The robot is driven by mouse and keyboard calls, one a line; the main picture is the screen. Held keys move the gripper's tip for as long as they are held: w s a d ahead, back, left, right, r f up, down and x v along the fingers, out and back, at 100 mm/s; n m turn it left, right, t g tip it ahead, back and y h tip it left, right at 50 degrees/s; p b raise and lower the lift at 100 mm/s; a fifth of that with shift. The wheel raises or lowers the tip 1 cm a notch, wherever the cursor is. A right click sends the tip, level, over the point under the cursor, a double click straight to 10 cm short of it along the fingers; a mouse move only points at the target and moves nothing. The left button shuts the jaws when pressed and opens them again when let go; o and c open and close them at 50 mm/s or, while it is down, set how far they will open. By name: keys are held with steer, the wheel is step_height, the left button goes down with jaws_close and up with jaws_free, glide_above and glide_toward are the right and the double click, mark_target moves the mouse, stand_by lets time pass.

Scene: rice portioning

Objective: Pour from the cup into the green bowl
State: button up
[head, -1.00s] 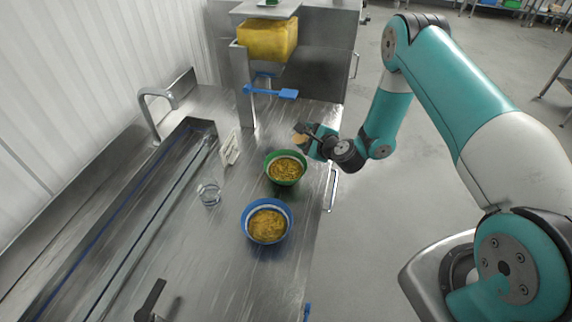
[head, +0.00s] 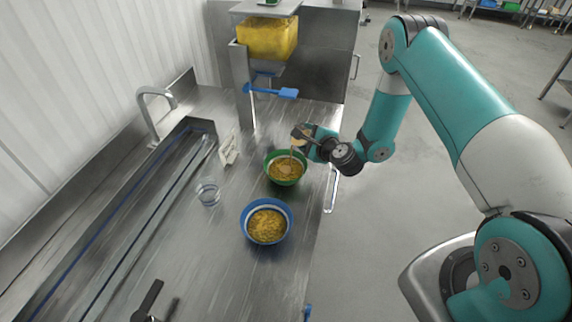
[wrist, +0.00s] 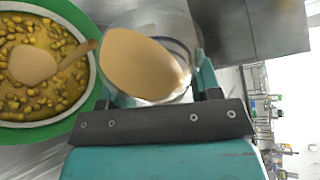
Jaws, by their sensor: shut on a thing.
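The green bowl (head: 285,181) stands on the steel counter, filled with a yellow food. A smooth tan patch lies on that food in the wrist view, where the green bowl (wrist: 82,128) fills the left side. My gripper (head: 304,140) is shut on a clear cup (wrist: 192,32) above the bowl's far right edge. The cup is tilted towards the bowl, and tan contents show in its mouth. A thin tan stream runs from the cup down into the bowl. The fingertips are partly hidden by the cup and the gripper body.
A blue bowl (head: 244,222) with similar yellow food stands in front of the green bowl. An empty-looking glass (head: 208,192) and a small white sign (head: 229,148) stand to the left. A dispenser with a yellow container (head: 267,40) and blue lever (head: 272,91) stands behind.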

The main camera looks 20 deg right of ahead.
steer(key=shift+f+n+h+b, duration=0.3)
steer(key=shift+n+h+b, duration=0.15)
steer(key=shift+b, duration=0.65)
steer(key=shift+a+r+n+t+b, duration=0.15)
steer(key=shift+r+n+t+b, duration=0.45)
steer(key=shift+b, duration=0.65)
steer(key=shift+s+a+r+n+t+h+b, duration=0.15)
steer(key=shift+s+a+n+h+b, duration=0.2)
steer(key=shift+b, duration=0.4)
steer(key=shift+s+a+r+n+t+b, duration=0.15)
steer(key=shift+a+n+b, duration=0.3)
steer(key=shift+b, duration=0.25)
steer(key=shift+a+f+n+t+b, duration=0.1)
steer(key=shift+f+n+t+b, duration=0.35)
steer(key=shift+b, duration=1.65)
steer(key=shift+a+r+n, duration=0.1)
steer(key=shift+a+n, duration=0.05)
steer(key=shift+n, duration=0.25)
